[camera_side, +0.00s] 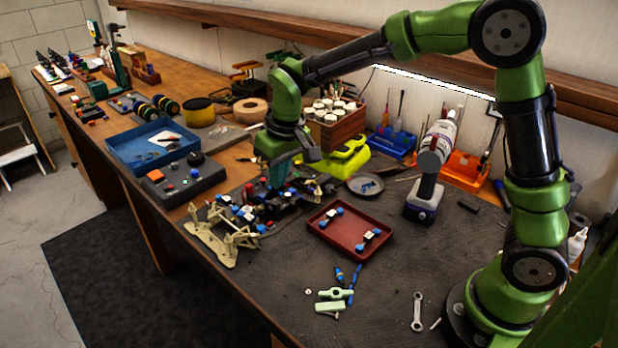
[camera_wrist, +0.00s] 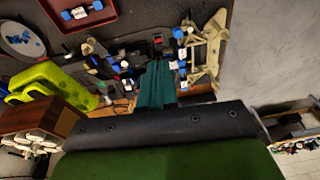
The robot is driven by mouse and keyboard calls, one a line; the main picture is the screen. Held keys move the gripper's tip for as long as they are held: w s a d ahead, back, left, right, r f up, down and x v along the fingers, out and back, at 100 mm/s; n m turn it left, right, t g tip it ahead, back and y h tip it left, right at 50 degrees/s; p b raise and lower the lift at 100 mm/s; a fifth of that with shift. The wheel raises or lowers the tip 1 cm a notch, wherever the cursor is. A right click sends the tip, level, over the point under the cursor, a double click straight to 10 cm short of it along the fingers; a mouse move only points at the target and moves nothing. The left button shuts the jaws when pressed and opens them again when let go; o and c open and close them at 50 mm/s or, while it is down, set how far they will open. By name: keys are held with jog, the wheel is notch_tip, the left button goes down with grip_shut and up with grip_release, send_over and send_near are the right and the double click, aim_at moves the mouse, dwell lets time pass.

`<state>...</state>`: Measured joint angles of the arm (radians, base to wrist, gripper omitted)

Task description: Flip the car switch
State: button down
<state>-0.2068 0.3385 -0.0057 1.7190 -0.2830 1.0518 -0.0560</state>
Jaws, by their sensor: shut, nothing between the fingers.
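The RC car (camera_side: 258,205) is an open chassis with blue, red and black parts and a cream frame at one end. It sits on the workbench left of centre in the side view and also shows in the wrist view (camera_wrist: 128,68). My gripper (camera_side: 279,180) is over the car's far part, fingers pointing down. In the wrist view the teal fingers (camera_wrist: 155,75) are shut together with nothing between them, close to the car's parts. I cannot tell whether they touch it. The switch itself is too small to make out, and the fingers hide part of the chassis.
A red tray (camera_side: 330,250) with small wheeled parts lies right of the car. A yellow-green car body (camera_side: 345,158) and a wooden box of white-capped bottles (camera_side: 333,125) stand behind. A blue tray (camera_side: 150,150) is at left. The front mat is mostly clear around a wrench (camera_side: 418,312).

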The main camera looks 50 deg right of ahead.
jog(key=w, duration=0.3)
send_near(269, 222)
jog(key=f, duration=0.2)
jog(key=w+f, duration=0.1)
jog(key=f, duration=0.2)
jog(key=shift+w+a+f, duration=0.2)
jog(key=shift+a+f, duration=0.05)
jog(key=shift+f, duration=0.5)
jog(key=shift+s, duration=0.1)
